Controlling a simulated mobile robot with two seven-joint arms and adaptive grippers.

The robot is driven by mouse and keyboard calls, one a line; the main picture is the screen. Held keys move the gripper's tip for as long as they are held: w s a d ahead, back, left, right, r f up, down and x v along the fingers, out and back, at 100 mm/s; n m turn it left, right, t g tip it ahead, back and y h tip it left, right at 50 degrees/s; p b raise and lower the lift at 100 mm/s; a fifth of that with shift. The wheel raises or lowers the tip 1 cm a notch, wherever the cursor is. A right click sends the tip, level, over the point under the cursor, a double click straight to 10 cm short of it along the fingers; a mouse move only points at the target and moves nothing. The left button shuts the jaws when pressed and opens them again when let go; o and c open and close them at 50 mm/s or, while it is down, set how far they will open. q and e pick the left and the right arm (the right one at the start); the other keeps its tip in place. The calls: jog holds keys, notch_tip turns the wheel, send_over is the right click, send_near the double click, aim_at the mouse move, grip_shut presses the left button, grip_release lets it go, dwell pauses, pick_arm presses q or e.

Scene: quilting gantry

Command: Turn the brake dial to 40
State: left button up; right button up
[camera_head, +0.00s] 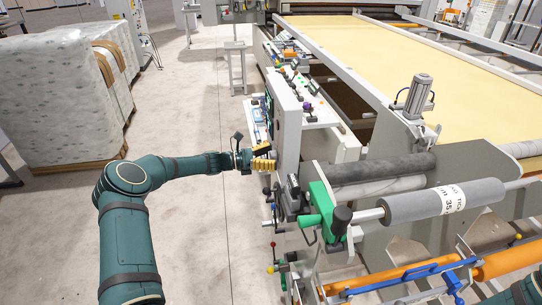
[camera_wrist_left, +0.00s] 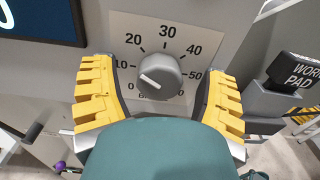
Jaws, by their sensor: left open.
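The brake dial is a round grey knob (camera_wrist_left: 160,75) on a pale scale plate (camera_wrist_left: 205,28) in the left wrist view. The numbers 0, 10, 20, 30, 40 and 50 run clockwise around it. A white mark on the knob lies on its left side, about between 0 and 10. My left gripper (camera_wrist_left: 160,82) is open, with one yellow finger on each side of the knob and visible gaps. In the head view my left gripper (camera_head: 264,161) is at the panel's side; the dial is hidden there. My right gripper is out of view.
The grey roller (camera_head: 415,203) and green bracket (camera_head: 321,207) are close to the gripper's right. Clear floor (camera_head: 200,230) lies left of the machine.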

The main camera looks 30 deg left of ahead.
pick_arm(q)
jog(key=c, duration=1.2)
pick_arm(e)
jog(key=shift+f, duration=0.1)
